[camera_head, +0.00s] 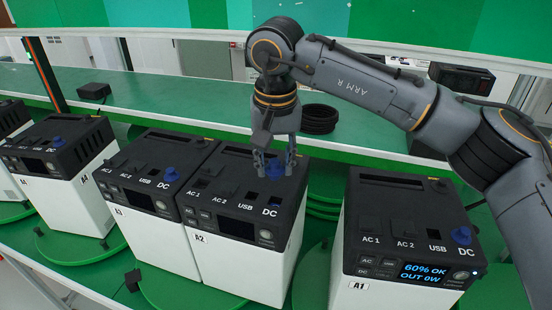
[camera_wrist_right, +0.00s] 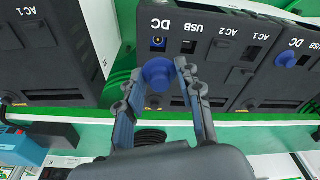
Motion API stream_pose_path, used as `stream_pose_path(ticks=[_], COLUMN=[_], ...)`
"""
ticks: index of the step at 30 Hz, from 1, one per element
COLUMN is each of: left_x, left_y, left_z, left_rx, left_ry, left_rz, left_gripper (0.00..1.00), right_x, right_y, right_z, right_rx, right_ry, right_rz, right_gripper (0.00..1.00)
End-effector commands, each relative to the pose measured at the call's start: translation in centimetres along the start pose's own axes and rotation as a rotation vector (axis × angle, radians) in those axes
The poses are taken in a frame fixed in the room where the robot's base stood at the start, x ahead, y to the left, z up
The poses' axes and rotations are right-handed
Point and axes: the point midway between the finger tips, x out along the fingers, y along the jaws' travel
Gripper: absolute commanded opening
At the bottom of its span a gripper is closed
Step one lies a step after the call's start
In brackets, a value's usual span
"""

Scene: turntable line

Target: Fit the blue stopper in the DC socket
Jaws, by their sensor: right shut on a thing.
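My right gripper (camera_head: 275,164) is shut on a blue stopper (camera_head: 275,171) above the back of the A2 power box (camera_head: 240,260). In the wrist view the stopper (camera_wrist_right: 157,72) sits between the two fingertips. The DC socket (camera_wrist_right: 158,43) of A2 shows there as an open hole with an orange ring, just beyond the stopper and apart from it in the picture. In the head view this socket (camera_head: 276,199) lies a little below the stopper. How high the stopper is above the box top is hard to tell. My left gripper is out of view.
A3 stands close beside A2; a gap separates A2 from A1. A black cable coil (camera_head: 320,118) and small black box (camera_head: 94,90) lie on the green surface behind.

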Motion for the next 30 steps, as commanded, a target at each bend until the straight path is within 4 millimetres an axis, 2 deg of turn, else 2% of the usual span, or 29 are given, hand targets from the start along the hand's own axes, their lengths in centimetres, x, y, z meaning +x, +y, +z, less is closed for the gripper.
stream_pose_path(ticks=[2, 4, 12, 14, 17, 24, 30], left_x=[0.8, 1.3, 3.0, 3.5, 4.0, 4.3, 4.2], left_y=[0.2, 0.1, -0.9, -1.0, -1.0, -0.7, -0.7], left_z=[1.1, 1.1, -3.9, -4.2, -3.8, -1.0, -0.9], left_rx=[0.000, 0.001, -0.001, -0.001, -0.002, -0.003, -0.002], left_ry=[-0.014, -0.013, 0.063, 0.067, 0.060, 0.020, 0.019], left_rz=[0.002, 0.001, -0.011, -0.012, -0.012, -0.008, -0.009], left_gripper=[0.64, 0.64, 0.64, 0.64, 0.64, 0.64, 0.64], right_x=[1.2, 1.9, 4.6, 5.1, 5.8, 6.2, 6.2], right_y=[0.1, 0.1, 0.1, 0.1, 0.1, 0.1, 0.1], right_z=[0.1, 0.2, 0.6, 0.6, 0.7, 0.8, 0.8], right_rx=[0.001, 0.002, 0.001, 0.001, 0.001, 0.001, 0.001], right_ry=[-0.001, -0.002, -0.002, -0.001, -0.001, -0.001, -0.001], right_rz=[0.000, 0.000, 0.000, 0.000, 0.000, 0.000, 0.000], right_gripper=[0.18, 0.18, 0.18, 0.18, 0.18, 0.18, 0.18])
